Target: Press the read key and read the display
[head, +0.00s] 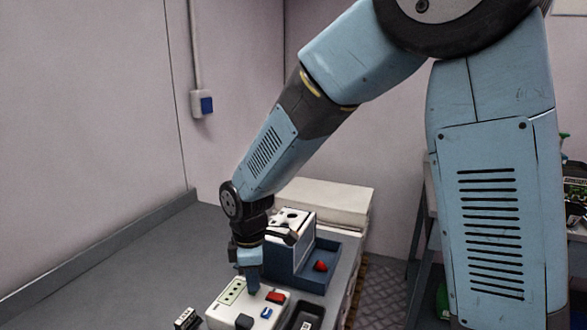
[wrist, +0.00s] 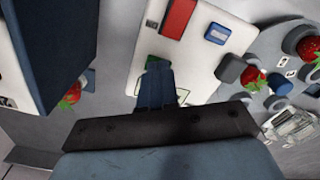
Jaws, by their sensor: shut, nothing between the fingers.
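A white device (head: 222,313) lies on the bench, below my arm. On its top are a green panel with dark dots (head: 232,291), a red block (head: 276,297), a small blue block (head: 266,312) and a dark knob (head: 244,321). I cannot tell which part is the read key, and no reading is legible. My gripper (head: 252,285) is shut and empty, pointing down over the device between the green panel and the red block. In the wrist view the fingers (wrist: 156,75) partly cover the green panel; the red block (wrist: 178,18) and blue block (wrist: 217,33) show beyond. Contact is unclear.
A blue box (head: 318,278) with a red berry (head: 320,266) stands behind the device. A black tray (head: 305,316) is close at right, and a small dark item (head: 187,318) at left. Berries (wrist: 253,78) sit on a grey round holder in the wrist view. The bench's left is clear.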

